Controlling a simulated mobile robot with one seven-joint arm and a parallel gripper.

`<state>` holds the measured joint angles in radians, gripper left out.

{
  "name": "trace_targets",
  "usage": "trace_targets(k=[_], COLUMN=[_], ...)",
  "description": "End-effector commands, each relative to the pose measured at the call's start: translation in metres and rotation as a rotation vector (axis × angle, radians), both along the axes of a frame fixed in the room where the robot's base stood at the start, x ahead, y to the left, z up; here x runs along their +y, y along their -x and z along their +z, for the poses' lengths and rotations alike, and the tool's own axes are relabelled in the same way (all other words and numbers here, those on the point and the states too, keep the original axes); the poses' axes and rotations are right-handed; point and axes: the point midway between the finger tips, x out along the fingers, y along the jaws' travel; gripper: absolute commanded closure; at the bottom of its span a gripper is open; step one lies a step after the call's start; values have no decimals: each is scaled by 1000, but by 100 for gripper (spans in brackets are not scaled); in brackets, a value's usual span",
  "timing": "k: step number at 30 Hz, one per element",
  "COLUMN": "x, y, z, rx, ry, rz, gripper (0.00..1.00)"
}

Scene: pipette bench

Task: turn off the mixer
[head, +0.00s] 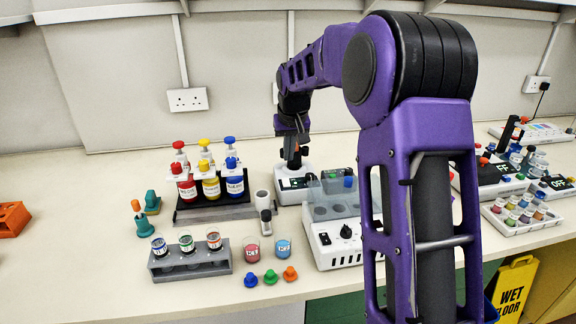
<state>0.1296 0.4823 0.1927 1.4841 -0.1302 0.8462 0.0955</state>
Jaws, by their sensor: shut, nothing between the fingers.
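A small white device with a dark front panel (291,184), which looks like the mixer, stands at the back of the bench near the middle of the head view. My gripper (294,160) points down right at the top of this device, its fingers shut with nothing seen between them. I cannot tell whether the fingers touch it. The gripper hides part of the device's top, and the panel's marks are too small to read.
A white box with a knob and a clear lid (345,240) stands just right and in front, partly behind my arm. A bottle rack (215,212) stands left. A vial rack (190,268), two beakers and coloured stoppers lie in front.

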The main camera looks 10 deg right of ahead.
Motion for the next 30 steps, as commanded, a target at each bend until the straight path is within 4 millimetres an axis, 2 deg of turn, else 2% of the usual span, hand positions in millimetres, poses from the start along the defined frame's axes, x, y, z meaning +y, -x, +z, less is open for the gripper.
trace_targets(k=[3, 9, 21, 30], x=[0, 0, 0, -1], y=[7, 13, 14, 1], z=[22, 39, 41, 43], rx=[-4, -1, 0, 0], ry=[1, 0, 0, -1], rz=[0, 0, 0, -1], gripper=[100, 100, 100, 100])
